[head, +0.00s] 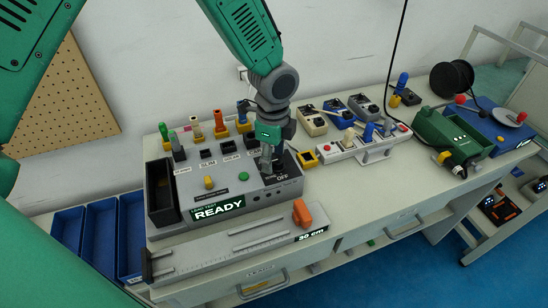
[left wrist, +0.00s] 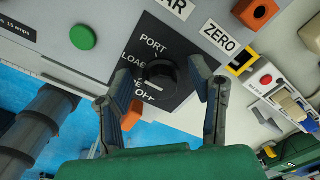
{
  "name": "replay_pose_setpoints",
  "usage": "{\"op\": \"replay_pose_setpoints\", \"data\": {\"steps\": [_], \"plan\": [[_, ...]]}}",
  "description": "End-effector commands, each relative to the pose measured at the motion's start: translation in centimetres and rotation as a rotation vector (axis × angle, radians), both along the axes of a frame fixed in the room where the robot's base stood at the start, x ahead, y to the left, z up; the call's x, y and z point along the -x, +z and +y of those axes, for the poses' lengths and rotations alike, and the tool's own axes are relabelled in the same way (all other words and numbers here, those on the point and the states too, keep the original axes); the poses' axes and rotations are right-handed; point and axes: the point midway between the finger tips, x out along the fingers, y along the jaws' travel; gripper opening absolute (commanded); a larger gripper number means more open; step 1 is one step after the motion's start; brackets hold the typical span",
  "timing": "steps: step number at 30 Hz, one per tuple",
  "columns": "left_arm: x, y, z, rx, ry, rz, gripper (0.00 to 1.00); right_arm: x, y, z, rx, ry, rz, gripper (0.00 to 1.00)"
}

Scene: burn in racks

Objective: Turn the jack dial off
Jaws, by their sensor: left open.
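The jack dial (left wrist: 160,74) is a dark round knob on a black plate marked PORT, LOAD and OFF in the left wrist view. Its pointer setting is too unclear to tell. My left gripper (left wrist: 163,82) is open, with one finger on each side of the dial; I cannot tell whether they touch it. In the head view, my left gripper (head: 267,163) points down at the right end of the grey test box (head: 232,187), beside the OFF label. There the gripper hides most of the dial. The box's display (head: 218,210) reads READY.
Coloured plugs stand along the back of the box. A long rail with an orange block (head: 302,212) lies in front. A white strip unit (head: 355,146) and a green machine (head: 447,136) stand to the right. Blue bins (head: 101,240) are at the left.

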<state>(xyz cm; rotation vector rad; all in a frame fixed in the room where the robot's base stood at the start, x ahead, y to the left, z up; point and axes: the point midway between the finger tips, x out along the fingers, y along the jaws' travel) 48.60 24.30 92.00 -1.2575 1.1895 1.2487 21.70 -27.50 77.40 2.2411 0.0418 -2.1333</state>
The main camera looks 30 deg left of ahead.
Motion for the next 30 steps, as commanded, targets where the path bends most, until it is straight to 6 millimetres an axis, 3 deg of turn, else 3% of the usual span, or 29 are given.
{"op": "replay_pose_setpoints", "data": {"steps": [11,14,15,16,30], "plan": [[-0.06,-0.7,-0.18,-0.002,-0.001,-0.001,0.49,0.0,-0.01,-0.04,0.001,-0.001,0.0,0.39],[-0.05,-0.73,-0.01,-0.001,-0.001,-0.001,0.21,0.0,-0.01,-0.05,0.001,-0.001,0.0,0.39],[-0.05,-0.75,0.06,0.0,-0.001,0.0,0.07,-0.01,-0.01,-0.05,0.001,-0.001,0.0,0.39],[-0.05,-0.77,0.13,0.001,-0.001,0.0,0.0,-0.01,-0.01,-0.04,0.001,-0.001,0.0,0.39],[-0.11,-0.86,0.54,-0.004,0.002,0.001,0.0,0.0,-0.02,-0.02,0.0,-0.001,0.0,0.39]]}}
